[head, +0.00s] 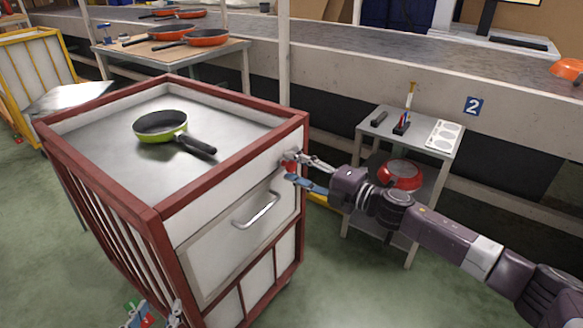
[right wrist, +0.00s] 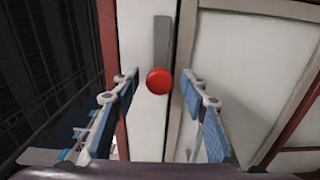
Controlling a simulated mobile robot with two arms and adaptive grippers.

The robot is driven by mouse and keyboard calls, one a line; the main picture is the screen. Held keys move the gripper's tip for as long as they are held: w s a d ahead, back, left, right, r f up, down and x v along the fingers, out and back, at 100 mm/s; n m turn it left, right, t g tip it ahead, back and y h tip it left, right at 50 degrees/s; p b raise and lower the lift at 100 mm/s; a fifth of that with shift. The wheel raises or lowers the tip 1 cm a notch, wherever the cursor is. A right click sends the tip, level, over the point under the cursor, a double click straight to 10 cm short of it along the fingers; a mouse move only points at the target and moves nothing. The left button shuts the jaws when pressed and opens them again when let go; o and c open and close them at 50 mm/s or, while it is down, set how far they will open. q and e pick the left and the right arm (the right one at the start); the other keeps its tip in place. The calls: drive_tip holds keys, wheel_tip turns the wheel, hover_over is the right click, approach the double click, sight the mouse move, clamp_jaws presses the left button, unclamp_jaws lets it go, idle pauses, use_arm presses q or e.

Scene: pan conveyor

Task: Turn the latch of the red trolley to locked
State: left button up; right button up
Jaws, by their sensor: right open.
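The red trolley (head: 152,214) has a red frame, white panels and a metal top, and stands at the left of the head view. Its latch shows in the right wrist view as a grey upright bar (right wrist: 162,45) with a round red knob (right wrist: 159,82) at its lower end. My right gripper (right wrist: 158,95) is open, with one finger on each side of the knob and gaps on both sides. In the head view my right gripper (head: 293,170) is at the trolley's upper right front corner. My left gripper (head: 153,316) is cut off at the bottom edge.
A green pan (head: 160,125) lies on the trolley's top. A metal handle (head: 257,209) sticks out of its front. A small grey table (head: 415,139) with a red pan (head: 400,175) on its lower shelf stands to the right. The conveyor (head: 375,63) runs behind.

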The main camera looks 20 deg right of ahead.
drive_tip(key=shift+w+a, duration=0.3)
drive_tip(key=shift+w, duration=0.15)
clamp_jaws()
